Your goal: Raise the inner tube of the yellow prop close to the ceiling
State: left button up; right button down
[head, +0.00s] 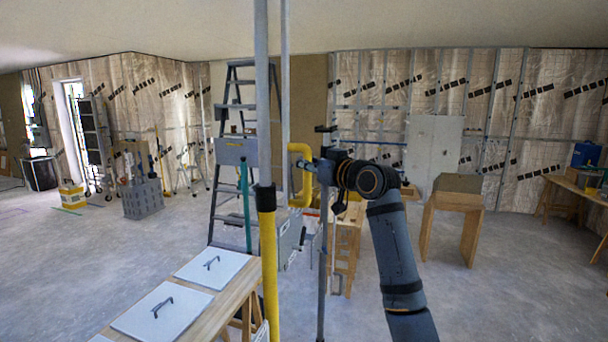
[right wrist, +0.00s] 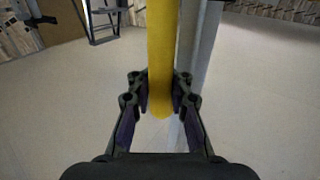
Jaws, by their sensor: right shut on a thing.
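The yellow prop's outer tube (head: 268,275) stands upright in the middle of the head view, with a dark collar at its top. The grey inner tube (head: 262,90) rises from the collar and leaves the frame at the top. A thinner grey tube (head: 285,80) stands just right of it. A yellow bent handle (head: 300,148) sits beside the thinner tube. My right gripper (head: 310,167) is shut on this handle. In the right wrist view the yellow handle bar (right wrist: 161,60) runs between both fingers, with a grey tube (right wrist: 203,60) behind it. My left gripper is out of view.
A stepladder (head: 232,110) stands behind the tubes. A bench with two white panels (head: 160,310) is at the lower left, and a wooden trestle (head: 455,205) at the right. The floor between is mostly clear. The ceiling (head: 400,22) spans the top.

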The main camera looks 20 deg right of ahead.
notch_tip(320, 180, up, 9)
jog(key=p, duration=0.4)
jog(key=shift+r, duration=0.1)
jog(key=c, duration=1.7)
grip_release()
jog(key=shift+s, duration=0.1)
jog(key=o, duration=0.5)
jog(key=shift+s+d+r, duration=0.1)
jog(key=shift+s+d, duration=0.15)
jog(key=shift+s, duration=0.2)
jog(key=shift+w+f, duration=0.2)
jog(key=shift+f, duration=0.05)
jog(key=v, duration=1.2)
jog(key=shift+a, duration=0.1)
